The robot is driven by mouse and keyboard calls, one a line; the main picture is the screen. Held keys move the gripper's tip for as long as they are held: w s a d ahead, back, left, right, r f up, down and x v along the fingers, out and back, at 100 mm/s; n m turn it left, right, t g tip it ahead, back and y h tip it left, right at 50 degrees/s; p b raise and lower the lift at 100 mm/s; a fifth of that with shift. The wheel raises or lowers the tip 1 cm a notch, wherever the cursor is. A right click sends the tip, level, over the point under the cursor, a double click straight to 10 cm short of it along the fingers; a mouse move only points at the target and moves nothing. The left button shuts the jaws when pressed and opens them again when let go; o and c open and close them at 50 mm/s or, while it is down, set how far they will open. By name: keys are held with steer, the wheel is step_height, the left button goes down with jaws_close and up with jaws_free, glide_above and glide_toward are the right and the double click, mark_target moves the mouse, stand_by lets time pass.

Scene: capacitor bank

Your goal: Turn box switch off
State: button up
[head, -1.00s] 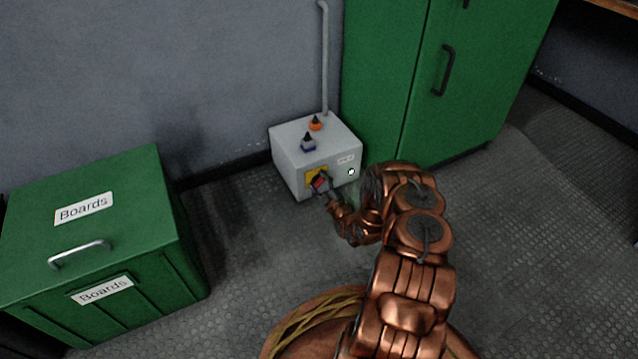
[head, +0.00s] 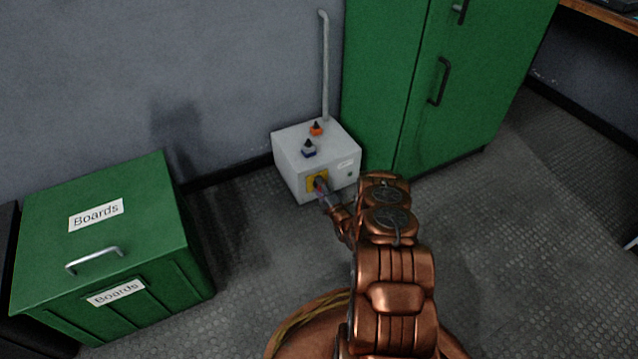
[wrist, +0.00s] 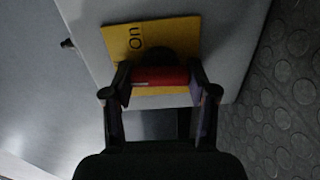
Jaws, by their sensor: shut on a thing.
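The grey switch box (head: 302,178) stands on the floor against the wall. A yellow plate (head: 315,177) is on its front; in the wrist view the plate (wrist: 120,38) shows the word "On". The red switch handle (wrist: 160,76) lies across the plate, between the two fingers of my gripper (wrist: 160,92). My gripper is shut on the handle. In the head view my gripper (head: 323,190) is at the box front and partly hides the handle and plate. Part of the plate is hidden behind the handle in the wrist view.
Orange (head: 317,129) and blue (head: 309,148) based knobs sit on the box top. A green cabinet (head: 385,90) stands close on the right. A green "Boards" bin (head: 185,235) is at the left. Open floor (head: 245,235) lies between bin and box.

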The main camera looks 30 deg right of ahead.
steer(key=shift+r+p, duration=0.2)
steer(key=shift+p, duration=0.3)
steer(key=shift+f+n+p, duration=0.2)
steer(key=shift+n+p, duration=0.2)
steer(key=o, duration=1.2)
steer(key=shift+c, duration=0.2)
steer(key=shift+s, duration=0.1)
steer(key=s+a, duration=0.1)
steer(key=s, duration=1)
steer(key=shift+s, duration=0.35)
